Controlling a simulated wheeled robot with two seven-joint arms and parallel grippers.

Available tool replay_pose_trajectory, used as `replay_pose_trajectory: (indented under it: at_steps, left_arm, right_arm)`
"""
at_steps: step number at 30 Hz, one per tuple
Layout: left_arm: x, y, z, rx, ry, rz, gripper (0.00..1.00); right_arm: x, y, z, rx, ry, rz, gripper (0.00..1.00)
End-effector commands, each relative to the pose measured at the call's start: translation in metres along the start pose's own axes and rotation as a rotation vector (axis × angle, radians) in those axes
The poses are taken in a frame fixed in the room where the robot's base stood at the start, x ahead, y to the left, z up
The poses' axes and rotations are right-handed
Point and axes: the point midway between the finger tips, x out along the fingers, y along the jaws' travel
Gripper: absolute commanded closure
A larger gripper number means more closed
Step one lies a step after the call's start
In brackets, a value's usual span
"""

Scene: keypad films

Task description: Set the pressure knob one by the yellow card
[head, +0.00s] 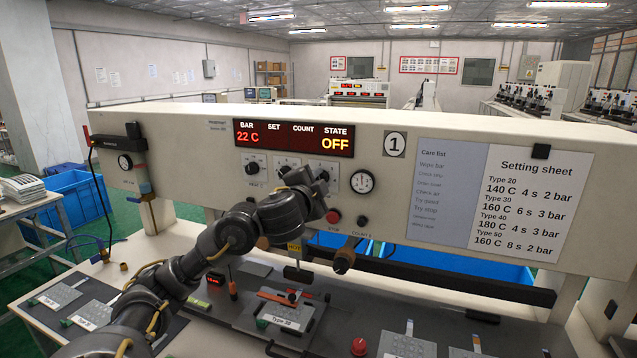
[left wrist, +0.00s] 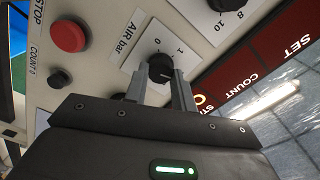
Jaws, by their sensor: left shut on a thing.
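My left gripper (head: 318,187) reaches up to the front panel and is shut on a black knob (left wrist: 160,68). The left wrist view shows its two grey fingers on either side of this knob. The knob's white plate (left wrist: 150,45) is labelled AIR bar. Part of the knob (head: 323,174) shows above the gripper in the head view. A Setting sheet (head: 530,190) on the panel lists Types 20 to 50 with temperature, seconds and bar. A label reading Type 30 (head: 283,322) lies on the bench.
Two more knobs sit left of the held one, and a round gauge (head: 361,181) sits to its right. A red stop button (head: 333,216) is close below the gripper. The display (head: 293,137) reads 22 C and OFF. Several keypad films lie on the bench.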

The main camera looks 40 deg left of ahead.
Motion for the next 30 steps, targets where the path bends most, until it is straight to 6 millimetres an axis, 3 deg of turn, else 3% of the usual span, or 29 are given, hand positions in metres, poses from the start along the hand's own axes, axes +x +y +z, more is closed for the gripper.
replay_pose_trajectory:
  at_steps: [14, 15, 19, 30]
  left_arm:
    - [0.0002, -0.0017, 0.0002, 0.012, -0.001, -0.003, 0.97]
    - [0.0002, -0.0017, 0.0001, 0.012, -0.001, -0.003, 0.72]
    - [0.0001, -0.0013, 0.0001, 0.012, -0.001, -0.002, 0.54]
    - [-0.0017, 0.0003, -0.0022, 0.013, 0.002, 0.0, 0.52]
  right_arm:
    - [0.0, -0.0004, 0.0003, 0.0, 0.0, 0.0, 0.65]
    - [-0.0001, -0.0005, 0.0003, 0.0, 0.0, -0.001, 0.65]
    - [0.0, -0.0008, 0.0003, 0.0, 0.0, -0.001, 0.65]
    - [-0.0007, -0.0022, -0.0003, 0.001, 0.0, -0.003, 0.65]
